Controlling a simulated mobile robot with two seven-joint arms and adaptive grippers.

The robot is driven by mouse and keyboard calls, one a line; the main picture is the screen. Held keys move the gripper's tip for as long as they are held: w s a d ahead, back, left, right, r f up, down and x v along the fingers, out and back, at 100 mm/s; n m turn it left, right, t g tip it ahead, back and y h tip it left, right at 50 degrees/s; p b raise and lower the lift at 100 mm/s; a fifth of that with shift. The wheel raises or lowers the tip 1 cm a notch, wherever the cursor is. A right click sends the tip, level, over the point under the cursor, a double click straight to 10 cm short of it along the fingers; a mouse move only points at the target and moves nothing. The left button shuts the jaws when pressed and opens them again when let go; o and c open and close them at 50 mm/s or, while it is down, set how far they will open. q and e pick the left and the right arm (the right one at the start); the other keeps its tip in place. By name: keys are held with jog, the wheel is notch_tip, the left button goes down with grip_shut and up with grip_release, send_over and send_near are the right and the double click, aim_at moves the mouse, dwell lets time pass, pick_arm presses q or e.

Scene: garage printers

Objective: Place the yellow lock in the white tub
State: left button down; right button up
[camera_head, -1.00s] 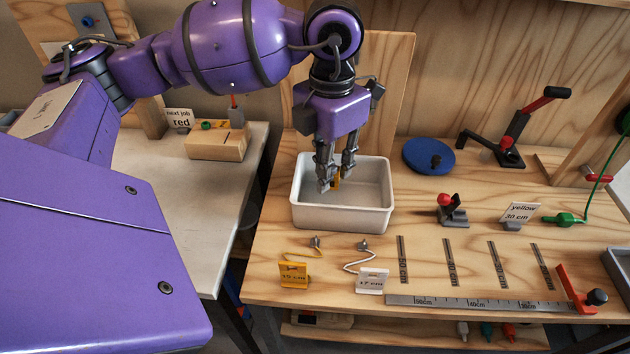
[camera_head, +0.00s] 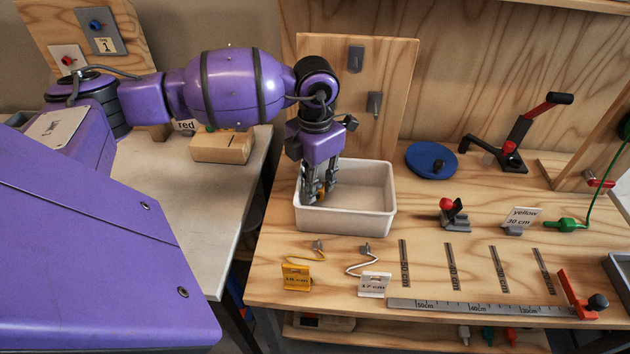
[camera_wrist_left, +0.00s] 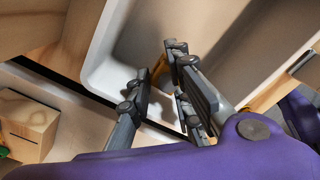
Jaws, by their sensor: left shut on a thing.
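The white tub (camera_head: 345,218) stands on the wooden bench, and its pale wall also shows in the left wrist view (camera_wrist_left: 98,75). My left gripper (camera_head: 316,197) points down into the left part of the tub, with its fingertips below the rim. It is shut on the yellow lock (camera_head: 321,188), which is mostly hidden by the fingers. In the left wrist view a bit of the yellow lock (camera_wrist_left: 159,68) shows by the fingertips of the left gripper (camera_wrist_left: 156,72). Whether the lock touches the tub floor I cannot tell. My right gripper is not in view.
A blue disc (camera_head: 431,160) and a red-knobbed clamp (camera_head: 454,213) stand right of the tub. A yellow tag (camera_head: 296,278) and a white tag (camera_head: 373,285) lie in front of it. A wooden block (camera_head: 222,147) sits on the left table. The tub's right half is empty.

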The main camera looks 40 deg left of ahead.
pick_arm(q)
jog(key=shift+f+b, duration=0.35)
jog(key=shift+f, duration=0.3)
jog(key=c, duration=1.9)
grip_release()
jog(key=shift+o, duration=0.2)
jog(key=shift+r, duration=0.1)
jog(key=shift+r, duration=0.1)
notch_tip(320, 180, up, 13)
